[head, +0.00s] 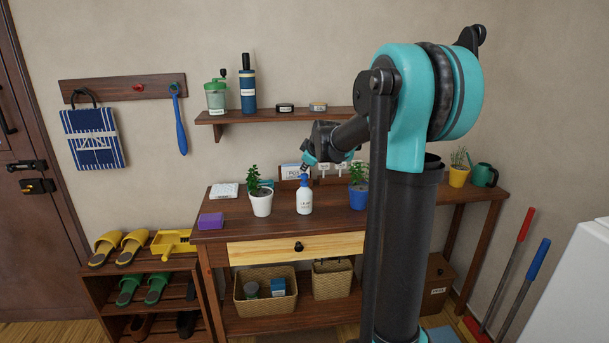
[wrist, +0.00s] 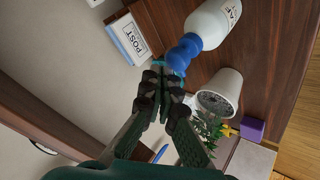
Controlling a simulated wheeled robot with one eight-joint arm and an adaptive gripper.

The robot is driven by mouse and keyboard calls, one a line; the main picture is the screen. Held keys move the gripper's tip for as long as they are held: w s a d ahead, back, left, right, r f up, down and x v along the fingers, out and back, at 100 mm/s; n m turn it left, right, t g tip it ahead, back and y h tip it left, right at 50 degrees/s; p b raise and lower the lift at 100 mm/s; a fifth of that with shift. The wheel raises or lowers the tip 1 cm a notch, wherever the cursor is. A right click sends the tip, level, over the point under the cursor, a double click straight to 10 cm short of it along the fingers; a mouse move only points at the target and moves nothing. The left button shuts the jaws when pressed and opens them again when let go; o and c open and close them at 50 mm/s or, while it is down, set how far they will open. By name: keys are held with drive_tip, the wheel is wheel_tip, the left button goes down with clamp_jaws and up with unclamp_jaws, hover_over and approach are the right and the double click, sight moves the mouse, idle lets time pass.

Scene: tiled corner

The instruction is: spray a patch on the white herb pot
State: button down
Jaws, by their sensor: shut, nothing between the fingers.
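The white herb pot (head: 261,206) stands upright on the wooden table, with a leafy green plant in it. It also shows in the wrist view (wrist: 224,86), beside my fingers. A white spray bottle (head: 304,201) with a blue spray head stands just right of the pot. In the wrist view the bottle (wrist: 214,24) has its blue head close to my fingertips. My gripper (head: 304,170) is shut and empty, just above the spray head. In the wrist view my gripper (wrist: 171,82) has its fingers together. Whether the fingertips touch the spray head I cannot tell.
A blue pot (head: 358,198) with a plant stands right of the bottle. A purple block (head: 210,221) and a white box (head: 224,190) lie at the left of the table. A wall shelf (head: 280,115) hangs behind. My arm hides part of the table's right side.

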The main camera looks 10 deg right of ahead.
sight(305, 174)
drive_tip(key=shift+r, duration=3.05)
drive_tip(key=shift+f, duration=3.05)
drive_tip(key=shift+f, duration=0.2)
